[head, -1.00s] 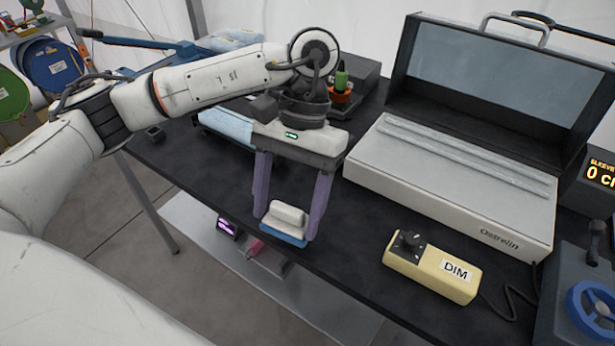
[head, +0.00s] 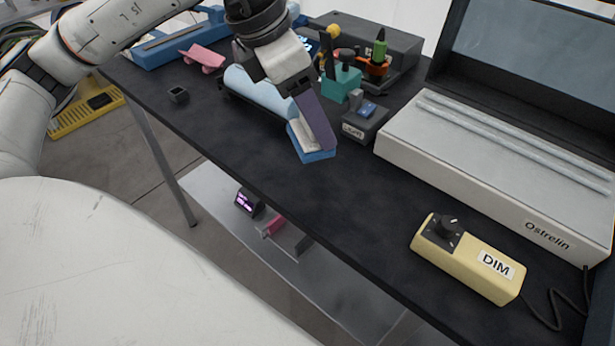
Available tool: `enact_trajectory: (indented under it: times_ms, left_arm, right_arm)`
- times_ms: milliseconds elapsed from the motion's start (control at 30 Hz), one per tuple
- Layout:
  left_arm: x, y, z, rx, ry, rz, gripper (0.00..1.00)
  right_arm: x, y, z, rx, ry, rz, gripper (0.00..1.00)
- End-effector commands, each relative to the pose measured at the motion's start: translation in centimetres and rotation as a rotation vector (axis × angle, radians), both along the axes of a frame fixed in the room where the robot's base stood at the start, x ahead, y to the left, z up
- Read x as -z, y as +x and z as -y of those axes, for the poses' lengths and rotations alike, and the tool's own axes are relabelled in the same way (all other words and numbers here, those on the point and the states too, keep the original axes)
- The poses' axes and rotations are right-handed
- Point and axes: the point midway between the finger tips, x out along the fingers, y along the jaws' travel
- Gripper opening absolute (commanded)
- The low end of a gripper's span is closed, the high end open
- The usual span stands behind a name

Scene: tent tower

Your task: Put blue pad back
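The blue pad (head: 319,155) has a blue base and a whitish top part. It is at my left gripper (head: 318,143), near the middle of the black table's depth. One purple finger shows along the pad's right side; the other finger is hidden behind the pad or the gripper body. The pad has moved together with the gripper, so the gripper is shut on it. I cannot tell whether the pad's base touches the table. The pad is close to the front end of a light blue roll (head: 262,94). My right gripper is not in view.
A grey box with a blue top (head: 366,117) and a teal block (head: 342,83) stand right of the gripper. The white Ostrelin case (head: 480,165) is further right, the yellow DIM box (head: 467,262) at front right. Bare tabletop (head: 350,205) lies in front.

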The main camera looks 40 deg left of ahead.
Motion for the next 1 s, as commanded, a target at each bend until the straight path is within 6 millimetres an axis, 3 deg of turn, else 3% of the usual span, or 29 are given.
enact_trajectory:
  times_ms: [200,367,700,1000]
  left_arm:
    - [-1.0,0.4,-0.6,-0.362,-0.002,0.003,0.30]
    - [-1.1,0.4,-1.0,-0.493,-0.002,-0.003,0.30]
    - [4.2,0.3,-1.1,-0.520,-0.002,-0.008,0.30]
    - [7.2,0.3,-1.1,-0.519,-0.001,-0.009,0.30]
  right_arm:
    - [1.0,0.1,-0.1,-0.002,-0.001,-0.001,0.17]
    - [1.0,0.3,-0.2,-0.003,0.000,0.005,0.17]
    - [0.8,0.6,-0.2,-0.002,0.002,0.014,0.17]
    - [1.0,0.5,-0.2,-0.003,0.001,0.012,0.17]
